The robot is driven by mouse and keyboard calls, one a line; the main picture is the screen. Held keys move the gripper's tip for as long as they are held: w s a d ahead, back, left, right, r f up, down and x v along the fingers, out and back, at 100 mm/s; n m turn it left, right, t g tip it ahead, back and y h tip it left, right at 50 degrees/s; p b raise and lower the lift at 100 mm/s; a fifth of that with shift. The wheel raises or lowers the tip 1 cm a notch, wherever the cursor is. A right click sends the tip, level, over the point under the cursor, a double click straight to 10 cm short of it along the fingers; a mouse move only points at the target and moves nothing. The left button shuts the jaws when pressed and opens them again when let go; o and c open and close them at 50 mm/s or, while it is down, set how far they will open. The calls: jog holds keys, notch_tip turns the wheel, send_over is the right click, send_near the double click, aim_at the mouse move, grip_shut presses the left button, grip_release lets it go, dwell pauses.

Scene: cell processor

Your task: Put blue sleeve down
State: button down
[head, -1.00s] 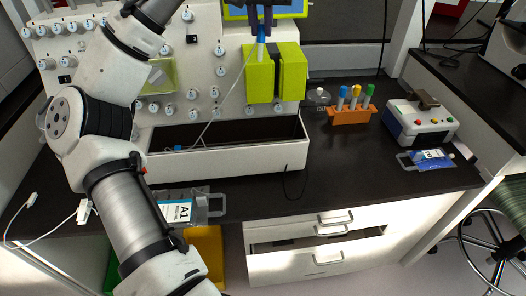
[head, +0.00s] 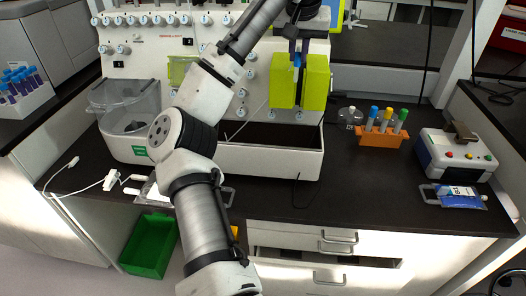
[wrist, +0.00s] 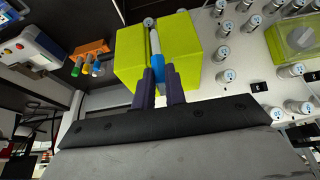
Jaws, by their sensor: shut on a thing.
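The blue sleeve (wrist: 158,69) is a short blue tube piece, in the wrist view between my fingers and the two yellow-green blocks (wrist: 184,46). My gripper (wrist: 160,84) is shut on it. In the head view my gripper (head: 298,44) points down just above the blocks (head: 316,82). The sleeve (head: 297,61) shows as a small blue patch below the fingers, in line with the gap between the blocks. A pale tube part (wrist: 154,42) lies beyond it in that gap. I cannot tell whether the sleeve touches the blocks.
The white processor with knobs has an open trough (head: 262,137) below the blocks. To the right stand an orange tube rack (head: 380,137), a white device with coloured buttons (head: 455,155) and a blue pouch (head: 460,198). A clear bin (head: 128,105) stands left. The counter's front right is mostly clear.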

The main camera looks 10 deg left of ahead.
notch_tip(320, 180, down, 27)
jog(key=shift+f+p, duration=0.1)
jog(key=shift+p, duration=1.1)
jog(key=shift+f, duration=0.2)
jog(key=c, duration=1.5)
grip_release()
jog(key=shift+o, duration=0.2)
jog(key=shift+r, duration=0.15)
